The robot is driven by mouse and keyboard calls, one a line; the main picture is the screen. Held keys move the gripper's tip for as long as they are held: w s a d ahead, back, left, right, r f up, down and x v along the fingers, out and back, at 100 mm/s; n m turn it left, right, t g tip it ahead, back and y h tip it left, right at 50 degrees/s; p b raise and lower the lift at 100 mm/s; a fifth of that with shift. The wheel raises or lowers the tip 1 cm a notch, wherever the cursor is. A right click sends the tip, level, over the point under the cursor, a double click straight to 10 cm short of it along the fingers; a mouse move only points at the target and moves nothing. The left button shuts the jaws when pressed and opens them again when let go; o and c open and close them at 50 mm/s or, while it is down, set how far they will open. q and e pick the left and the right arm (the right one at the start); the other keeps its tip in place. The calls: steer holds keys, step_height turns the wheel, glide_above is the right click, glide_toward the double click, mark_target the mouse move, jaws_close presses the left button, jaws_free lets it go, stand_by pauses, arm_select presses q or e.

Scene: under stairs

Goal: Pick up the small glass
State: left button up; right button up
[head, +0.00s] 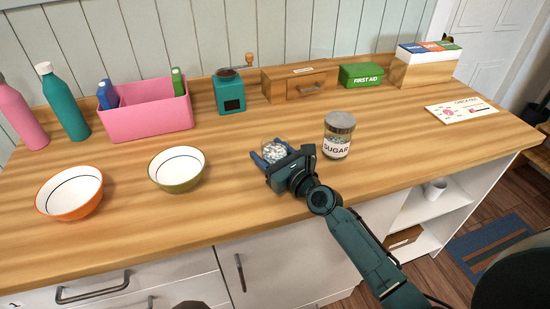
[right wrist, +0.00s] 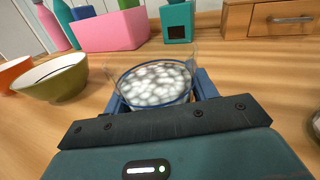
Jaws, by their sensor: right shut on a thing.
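The small glass (head: 275,151) is clear and filled with white pieces. It stands upright over the wooden counter, and it also shows in the right wrist view (right wrist: 155,84). My right gripper (head: 272,157) is shut on the glass, with a blue finger on each side of it. The fingers are partly hidden behind the gripper body in the right wrist view. I cannot tell whether the glass touches the counter. My left gripper is not in view.
A sugar jar (head: 338,137) stands close to the right of my gripper. A green bowl (head: 177,170) and an orange bowl (head: 69,193) sit to the left. Behind are a pink bin (head: 147,120), teal grinder (head: 229,95), wooden drawer box (head: 300,84) and first-aid box (head: 361,76).

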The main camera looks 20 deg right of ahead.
steer(key=c, duration=0.3)
steer(key=shift+r, duration=0.2)
steer(key=shift+c, duration=0.2)
step_height(320, 180, up, 10)
steer(key=p, duration=0.4)
steer(key=shift+f+p, duration=0.15)
steer(key=shift+p, duration=0.25)
stand_by(0.5)
steer(key=o, duration=0.6)
steer(key=c, duration=1)
jaws_close()
